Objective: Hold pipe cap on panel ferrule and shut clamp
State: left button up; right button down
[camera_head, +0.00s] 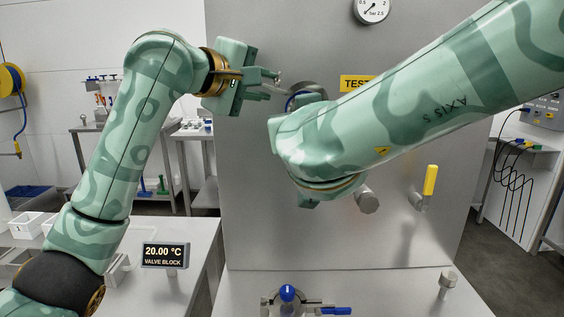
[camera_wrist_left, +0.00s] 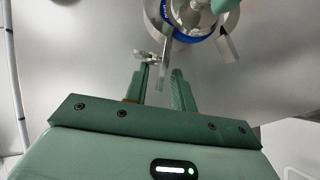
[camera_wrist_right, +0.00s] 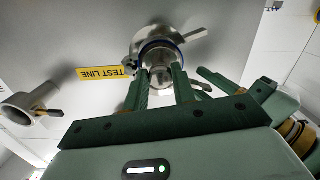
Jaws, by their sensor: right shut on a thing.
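In the right wrist view my right gripper (camera_wrist_right: 160,88) is shut on the pipe cap (camera_wrist_right: 161,77), a small round metal piece. The cap is in front of the panel ferrule (camera_wrist_right: 160,32), by a blue ring; I cannot tell whether it is seated. My left gripper (camera_wrist_left: 162,83) is open beside the ferrule in the left wrist view. A flat metal clamp arm (camera_wrist_left: 164,62) reaches down toward the gap between its fingers. The clamp looks open. In the head view my left gripper (camera_head: 272,87) points right at the ferrule, mostly hidden by my right arm.
A yellow TEST LINE label (camera_wrist_right: 105,73) is on the steel panel (camera_head: 255,190). A yellow-handled valve (camera_head: 429,182) and a metal stub (camera_head: 367,199) stick out below.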

pick_arm(q)
grip_shut()
jog(key=shift+f, duration=0.15)
pick_arm(e)
jog(key=shift+w, duration=0.2)
pick_arm(q)
jog(key=shift+f, duration=0.1)
dwell(0.4)
jog(key=shift+a+f+n+t+h, duration=0.2)
jog(key=shift+f+n, duration=0.2)
jog(key=shift+f, duration=0.15)
jog(key=shift+a+f+n+t+h, duration=0.1)
jog(key=shift+f+n+t+h, duration=0.1)
jog(key=shift+f+n, duration=0.3)
jog(key=shift+f, duration=0.1)
